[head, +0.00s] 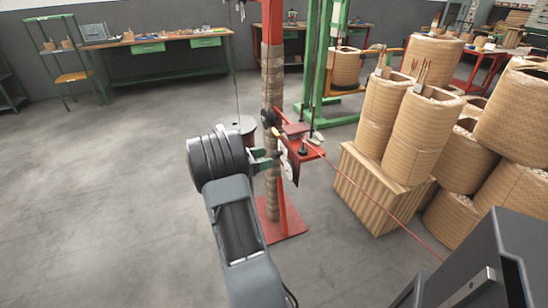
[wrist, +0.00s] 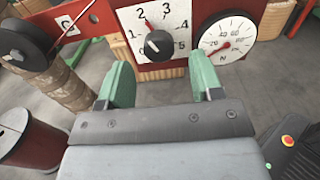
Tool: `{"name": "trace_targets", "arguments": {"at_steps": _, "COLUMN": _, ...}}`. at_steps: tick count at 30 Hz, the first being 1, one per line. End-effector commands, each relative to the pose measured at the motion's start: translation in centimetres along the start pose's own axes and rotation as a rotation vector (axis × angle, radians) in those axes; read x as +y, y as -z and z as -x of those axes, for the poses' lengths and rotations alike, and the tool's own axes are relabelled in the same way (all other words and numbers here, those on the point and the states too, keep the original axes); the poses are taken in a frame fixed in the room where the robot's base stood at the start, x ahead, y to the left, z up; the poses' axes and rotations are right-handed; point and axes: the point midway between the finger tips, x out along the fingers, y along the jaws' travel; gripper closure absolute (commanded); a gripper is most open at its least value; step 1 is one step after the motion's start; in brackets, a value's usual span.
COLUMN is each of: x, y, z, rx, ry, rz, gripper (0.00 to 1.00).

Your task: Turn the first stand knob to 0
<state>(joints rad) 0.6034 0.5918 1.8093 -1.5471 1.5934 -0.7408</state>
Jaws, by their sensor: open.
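The stand knob (wrist: 157,43) is black and round, on a white square dial plate (wrist: 178,17) numbered around it. Its red pointer points up and slightly left, about at the 2. My gripper (wrist: 161,78) is open and empty in the wrist view, with its two green fingers apart. The knob is in the gap between the fingers, ahead of their tips, and nothing is held. In the head view my gripper (head: 272,159) is just left of the red stand's panel (head: 291,171); the knob itself cannot be made out there.
A round white gauge (wrist: 228,38) with a red needle is right of the knob. A wrapped post (head: 272,85) rises beside the panel. A thin red wire (head: 372,197) runs right from the stand. Wrapped coils (head: 422,135) stand at right. The floor at left is clear.

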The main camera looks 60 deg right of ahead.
Motion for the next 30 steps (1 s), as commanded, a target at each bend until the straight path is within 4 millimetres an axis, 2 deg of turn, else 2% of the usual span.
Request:
{"name": "trace_targets", "arguments": {"at_steps": 3, "x": -0.1, "y": 0.1, "z": -1.8, "rx": 0.0, "ry": 0.003, "rz": -0.001, "gripper": 0.4}}
{"name": "trace_targets", "arguments": {"at_steps": 9, "x": 0.0, "y": 0.0, "z": -3.3, "rx": 0.0, "ry": 0.001, "rz": -0.001, "gripper": 0.4}}
{"name": "trace_targets", "arguments": {"at_steps": 21, "x": 0.0, "y": 0.0, "z": -3.8, "rx": 0.001, "ry": 0.0, "rz": -0.001, "gripper": 0.4}}
{"name": "trace_targets", "arguments": {"at_steps": 30, "x": 0.0, "y": 0.0, "z": -3.7, "rx": 0.001, "ry": 0.0, "rz": -0.001, "gripper": 0.68}}
